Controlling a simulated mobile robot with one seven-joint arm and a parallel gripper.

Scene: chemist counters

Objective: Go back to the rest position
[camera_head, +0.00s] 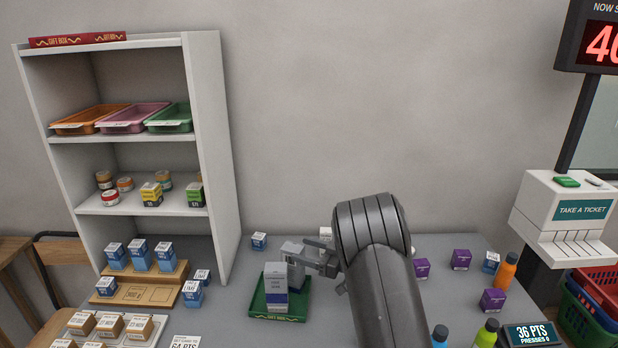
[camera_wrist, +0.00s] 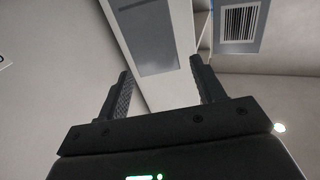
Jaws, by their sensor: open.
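My gripper (camera_head: 318,260) is at the end of my dark arm, over the counter in the middle of the head view. It appears beside a green tray (camera_head: 258,311) that holds grey-and-white boxes (camera_head: 276,290). Whether it touches them cannot be told. In the wrist view my gripper (camera_wrist: 160,82) shows two dark fingers spread apart with nothing held between them. That view looks upward past the fingers to pale wall and ceiling surfaces. My arm hides part of the counter behind it.
A white shelf unit (camera_head: 212,150) with coloured trays stands at the left. Blue-and-white boxes on a wooden stand (camera_head: 160,292) are left of the tray. Purple boxes (camera_head: 492,300) and bottles (camera_head: 507,271) stand at the right. A ticket dispenser (camera_head: 575,215) is far right.

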